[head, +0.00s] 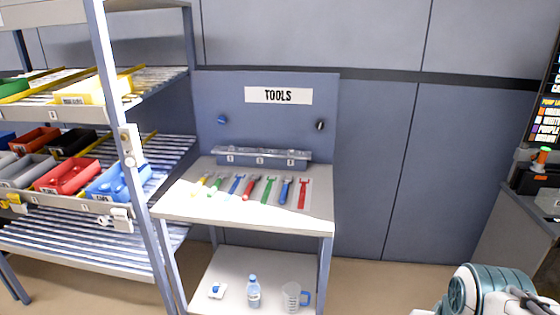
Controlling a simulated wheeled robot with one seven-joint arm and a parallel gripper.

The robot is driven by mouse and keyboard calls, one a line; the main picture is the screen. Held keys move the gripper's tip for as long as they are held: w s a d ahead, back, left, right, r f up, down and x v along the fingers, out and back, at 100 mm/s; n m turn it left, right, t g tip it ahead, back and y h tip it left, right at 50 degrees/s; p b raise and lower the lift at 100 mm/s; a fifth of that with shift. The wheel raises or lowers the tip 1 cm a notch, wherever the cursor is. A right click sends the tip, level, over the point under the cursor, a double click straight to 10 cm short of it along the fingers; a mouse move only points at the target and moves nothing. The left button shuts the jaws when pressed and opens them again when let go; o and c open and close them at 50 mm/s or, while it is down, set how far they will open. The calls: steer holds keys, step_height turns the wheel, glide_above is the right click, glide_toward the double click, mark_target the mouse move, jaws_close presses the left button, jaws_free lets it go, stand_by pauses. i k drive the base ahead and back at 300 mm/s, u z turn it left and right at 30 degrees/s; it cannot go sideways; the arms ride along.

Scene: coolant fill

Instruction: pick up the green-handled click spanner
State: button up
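A row of several small hand tools lies on the grey top of the tool bench, under the TOOLS sign. Two of them look green: one green tool (215,186) near the left end of the row, and another green tool (268,190) right of the middle. They are too small for me to tell which is the click spanner. Both lie flat and apart from their neighbours. Part of my teal and white arm shows at the lower right, well away from the bench. My gripper's fingers are not in view.
Yellow, blue and red tools lie close beside the green ones. A socket rail (262,158) stands behind the row. The lower shelf holds a water bottle (253,291) and a measuring jug (292,297). A bin rack post (128,145) stands left of the bench.

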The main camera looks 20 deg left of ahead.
mark_target(214, 188)
steer(key=u, duration=1.7)
steer(key=i, duration=1.3)
steer(key=z, duration=0.3)
steer(key=i, duration=0.95)
steer(key=z, duration=0.6)
